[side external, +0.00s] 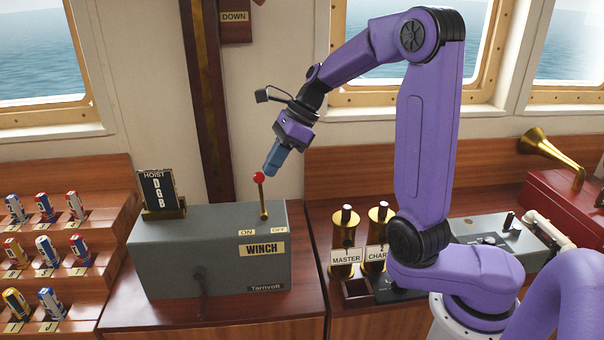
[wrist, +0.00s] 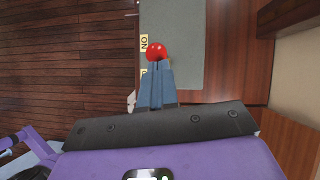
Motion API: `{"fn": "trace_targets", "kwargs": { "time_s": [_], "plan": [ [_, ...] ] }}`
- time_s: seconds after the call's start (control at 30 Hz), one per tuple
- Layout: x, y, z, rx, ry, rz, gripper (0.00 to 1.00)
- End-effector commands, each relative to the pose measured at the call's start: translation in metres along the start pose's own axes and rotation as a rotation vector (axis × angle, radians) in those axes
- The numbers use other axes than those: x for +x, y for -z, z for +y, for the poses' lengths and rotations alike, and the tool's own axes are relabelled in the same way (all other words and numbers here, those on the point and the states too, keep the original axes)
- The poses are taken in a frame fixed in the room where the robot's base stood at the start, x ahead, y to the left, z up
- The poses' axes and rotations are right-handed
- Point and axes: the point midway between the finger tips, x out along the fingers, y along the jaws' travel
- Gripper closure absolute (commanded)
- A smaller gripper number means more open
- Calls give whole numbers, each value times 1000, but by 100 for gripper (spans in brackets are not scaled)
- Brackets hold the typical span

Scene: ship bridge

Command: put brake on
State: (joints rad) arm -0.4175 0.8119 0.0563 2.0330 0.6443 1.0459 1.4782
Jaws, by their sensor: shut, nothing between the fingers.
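A grey winch box (side external: 180,255) stands on the wooden counter, with a "WINCH" plate on its front. A brass lever (side external: 263,205) with a red ball knob (side external: 259,177) rises from its top, close to upright with a slight lean left. "ON" (side external: 246,233) is marked left of the lever's foot and "OFF" (side external: 278,230) right. My gripper (side external: 269,171) is shut and empty, its blue fingertips just right of the knob. In the wrist view the red knob (wrist: 157,50) shows just beyond the fingertips (wrist: 156,68). I cannot tell whether they touch.
A "HOIST" card holder (side external: 160,190) stands on the box's left end. A crank (side external: 200,280) sticks out of its front. Stepped racks of small cylinders (side external: 45,235) are at the left.

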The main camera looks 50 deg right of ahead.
Motion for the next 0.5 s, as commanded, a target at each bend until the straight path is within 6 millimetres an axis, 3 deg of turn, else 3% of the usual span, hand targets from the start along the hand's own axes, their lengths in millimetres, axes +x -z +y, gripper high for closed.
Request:
{"fn": "trace_targets", "kwargs": {
  "time_s": [0.3,0.5],
  "plan": [
    [14,-28,-5,22,-31,229,100],
    [21,-37,-7,35,-35,275,100]
  ]
}}
